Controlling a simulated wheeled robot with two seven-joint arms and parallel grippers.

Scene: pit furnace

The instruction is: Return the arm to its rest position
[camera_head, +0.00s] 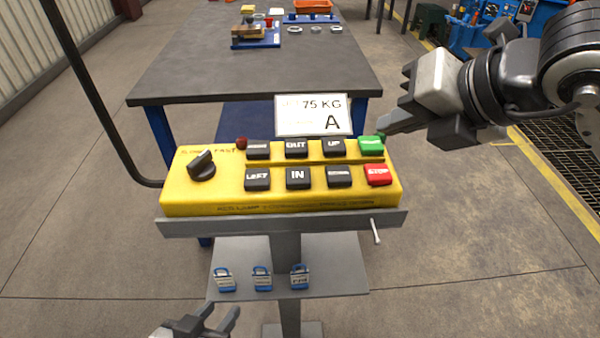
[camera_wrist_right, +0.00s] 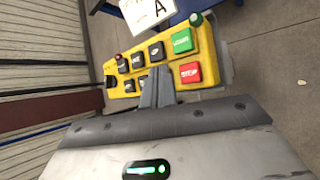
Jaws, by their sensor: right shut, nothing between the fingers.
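My right gripper (camera_head: 383,129) comes in from the right, its fingers shut and empty. In the head view its tip is beside the green button (camera_head: 371,146) of the yellow control panel (camera_head: 222,207); I cannot tell whether they touch. In the right wrist view the shut fingers (camera_wrist_right: 160,75) overlap the panel (camera_wrist_right: 208,50), left of the red STOP button (camera_wrist_right: 190,73), with the green button (camera_wrist_right: 182,42) clear of them. My left gripper (camera_head: 222,313) is low at the bottom edge, fingers apart, with nothing seen between them.
A card reading 75 KG and A (camera_head: 313,115) stands behind the panel. Padlocks (camera_head: 262,279) lie on a grey shelf (camera_head: 340,278) below. A dark-topped table (camera_head: 200,77) with trays stands beyond. A black pole (camera_head: 85,85) rises at left. Floor at left is clear.

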